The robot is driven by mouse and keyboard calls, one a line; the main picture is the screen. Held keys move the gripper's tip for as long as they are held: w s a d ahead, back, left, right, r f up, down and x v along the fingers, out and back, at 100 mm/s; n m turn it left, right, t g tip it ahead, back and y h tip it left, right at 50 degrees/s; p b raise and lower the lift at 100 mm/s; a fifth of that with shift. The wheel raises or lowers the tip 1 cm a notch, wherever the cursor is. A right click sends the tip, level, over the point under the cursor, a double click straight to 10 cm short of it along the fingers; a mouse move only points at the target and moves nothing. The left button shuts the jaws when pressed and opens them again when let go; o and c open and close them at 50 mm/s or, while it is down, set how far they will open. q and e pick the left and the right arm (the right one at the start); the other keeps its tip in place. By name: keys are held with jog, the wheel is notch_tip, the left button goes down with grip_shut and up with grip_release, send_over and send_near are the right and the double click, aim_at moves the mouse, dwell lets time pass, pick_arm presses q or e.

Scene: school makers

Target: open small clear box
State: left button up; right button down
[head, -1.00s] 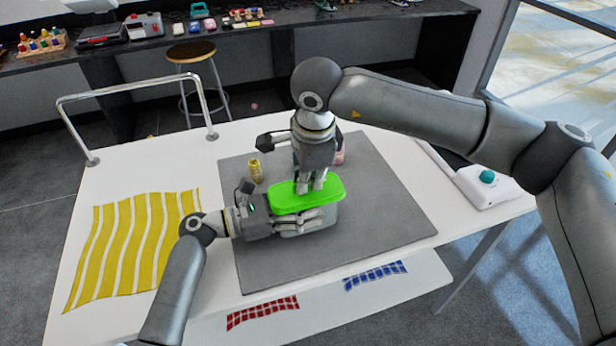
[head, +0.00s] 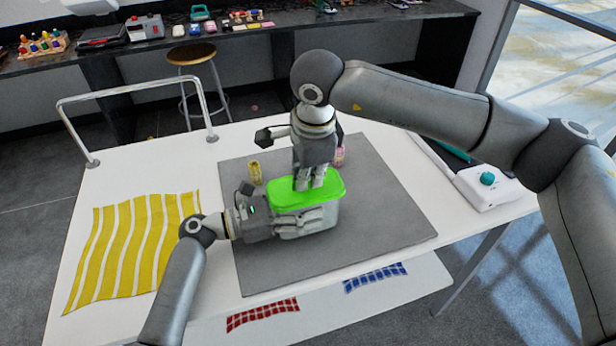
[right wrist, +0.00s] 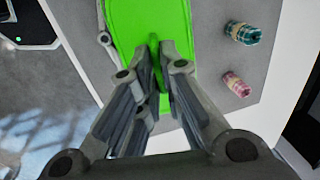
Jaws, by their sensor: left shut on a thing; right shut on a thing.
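The small clear box (head: 331,217) stands on the grey mat with a bright green lid (head: 284,198) over it. My left gripper (head: 306,219) lies along its near side and is shut on the box body. My right gripper (head: 309,184) comes down from above and is shut on the lid. In the right wrist view its fingertips (right wrist: 160,47) pinch a raised green part in the middle of the lid (right wrist: 128,22). I cannot tell whether the lid is clear of the rim all round.
A small yellow item (head: 255,172) and a pink one (head: 339,157) stand behind the box on the grey mat (head: 390,220). A yellow striped cloth (head: 130,245) lies left. A white device with a teal knob (head: 488,185) sits at the right edge. The mat's right side is clear.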

jog(key=shift+r, duration=0.45)
jog(key=shift+r, duration=2)
pick_arm(q)
jog(key=o, duration=1.5)
jog(key=shift+a, duration=0.1)
